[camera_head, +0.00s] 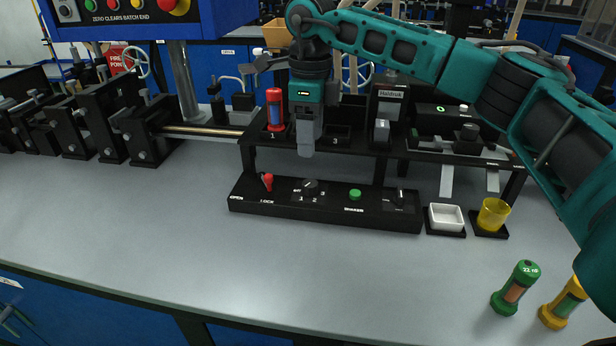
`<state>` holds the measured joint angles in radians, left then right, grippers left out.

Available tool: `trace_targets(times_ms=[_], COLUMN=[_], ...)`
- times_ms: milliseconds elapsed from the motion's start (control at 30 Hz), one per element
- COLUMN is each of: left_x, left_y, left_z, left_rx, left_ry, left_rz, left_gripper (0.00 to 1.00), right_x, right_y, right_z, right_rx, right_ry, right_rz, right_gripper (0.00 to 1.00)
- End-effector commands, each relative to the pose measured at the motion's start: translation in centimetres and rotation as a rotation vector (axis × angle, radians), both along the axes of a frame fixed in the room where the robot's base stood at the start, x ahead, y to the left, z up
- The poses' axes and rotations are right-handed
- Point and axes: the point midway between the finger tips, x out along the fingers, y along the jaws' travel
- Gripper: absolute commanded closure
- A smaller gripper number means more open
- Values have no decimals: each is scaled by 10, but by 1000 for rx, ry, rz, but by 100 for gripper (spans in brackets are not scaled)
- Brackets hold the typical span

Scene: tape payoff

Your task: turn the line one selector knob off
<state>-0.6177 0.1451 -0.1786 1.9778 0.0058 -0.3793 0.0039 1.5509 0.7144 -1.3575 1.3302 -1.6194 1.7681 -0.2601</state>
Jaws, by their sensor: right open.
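A black control panel (240,203) runs along the front of a black stand on the bench. On it is a dark selector knob (310,185) with a small light mark, ringed by the labels OFF, 1, 2 and 3. The mark seems to lean up and to the right, but its exact setting is too small to tell. A second dark knob (401,195) sits at the panel's right end. My right gripper (307,150) points down above and behind the selector knob in the picture, apart from it, open and empty. My left gripper is not in view.
A red cylinder (275,108) stands left of my gripper. A white dish (446,217), yellow cup (493,214), and green (515,288) and yellow (562,303) cylinders are at right. The front bench is clear.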

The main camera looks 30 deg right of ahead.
Motion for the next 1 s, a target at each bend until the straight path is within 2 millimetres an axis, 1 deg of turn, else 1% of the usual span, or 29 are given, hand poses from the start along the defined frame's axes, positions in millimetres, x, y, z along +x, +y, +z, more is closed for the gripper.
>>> trace_targets(times_ms=[33, 200, 300, 433, 600, 900, 1000], left_x=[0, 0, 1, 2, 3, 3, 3], left_y=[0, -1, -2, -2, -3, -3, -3], left_z=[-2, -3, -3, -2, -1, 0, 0], left_rx=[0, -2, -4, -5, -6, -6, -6], left_ry=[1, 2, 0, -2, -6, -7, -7], left_rz=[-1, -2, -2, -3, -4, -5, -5], left_gripper=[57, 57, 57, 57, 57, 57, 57], right_x=[-1, -1, -2, -1, -1, -1, -1], right_y=[0, 1, 1, 1, 2, 2, 2], right_z=[-13, -49, -68, -86, -98, -100, -100], right_rx=[-1, 0, 0, 1, 2, 3, 3], right_ry=[3, 4, 4, 2, -1, -1, -1], right_rz=[0, 0, 0, 0, 1, 1, 1], right_gripper=[41, 41, 41, 41, 41, 41, 50])
